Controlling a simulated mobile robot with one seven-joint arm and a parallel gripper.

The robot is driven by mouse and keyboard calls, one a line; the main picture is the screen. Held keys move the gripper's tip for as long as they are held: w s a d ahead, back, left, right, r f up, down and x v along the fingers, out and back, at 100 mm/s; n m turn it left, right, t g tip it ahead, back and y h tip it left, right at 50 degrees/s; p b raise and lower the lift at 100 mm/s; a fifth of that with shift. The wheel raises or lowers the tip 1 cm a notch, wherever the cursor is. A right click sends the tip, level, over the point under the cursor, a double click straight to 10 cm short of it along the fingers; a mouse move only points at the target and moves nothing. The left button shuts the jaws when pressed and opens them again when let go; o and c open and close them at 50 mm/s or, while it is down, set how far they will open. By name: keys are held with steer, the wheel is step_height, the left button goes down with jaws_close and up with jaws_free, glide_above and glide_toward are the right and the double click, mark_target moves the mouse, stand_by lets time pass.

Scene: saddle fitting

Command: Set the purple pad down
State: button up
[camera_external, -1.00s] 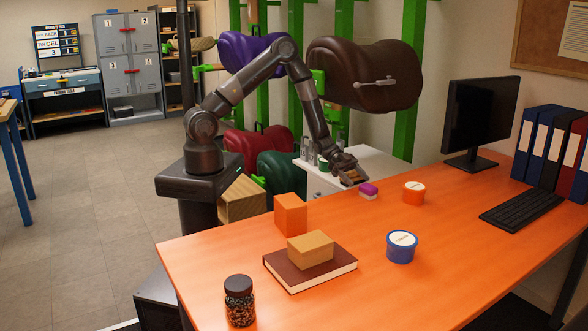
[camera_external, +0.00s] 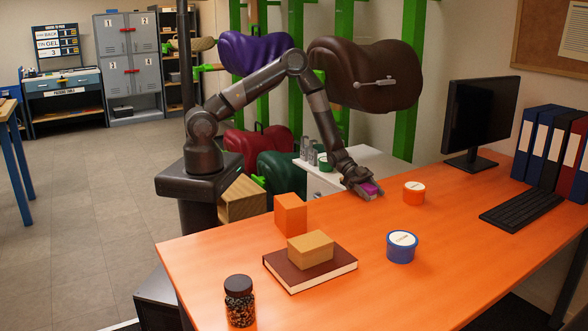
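The purple pad (camera_external: 371,188) is at the far-left edge of the orange desk, left of the orange-red tub. Only part of its purple top shows; the rest is hidden by my gripper. My gripper (camera_external: 370,192) reaches down over the pad, with its fingers around or beside it near the desk top. I cannot tell whether the fingers are closed on the pad or whether the pad touches the desk.
An orange-red tub (camera_external: 414,193) stands close to the right of my gripper. A blue tub (camera_external: 401,247), an orange block (camera_external: 291,214), a tan box (camera_external: 310,249) on a brown book (camera_external: 281,264) and a jar (camera_external: 239,301) stand nearer. The desk (camera_external: 450,270) is clear at front right.

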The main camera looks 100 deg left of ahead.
mark_target(372, 187)
steer(key=c, duration=1)
steer(key=shift+o, duration=0.2)
steer(key=shift+r, duration=0.45)
step_height(372, 187, up, 4)
steer(key=shift+f, duration=0.2)
steer(key=s+d+r, duration=0.5)
steer(key=d+r, duration=0.1)
steer(key=d, duration=0.4)
steer(key=shift+s+d+r, duration=0.2)
steer(key=shift+s+r, duration=0.05)
steer(key=shift+s, duration=0.1)
steer(key=shift+n+y, duration=0.3)
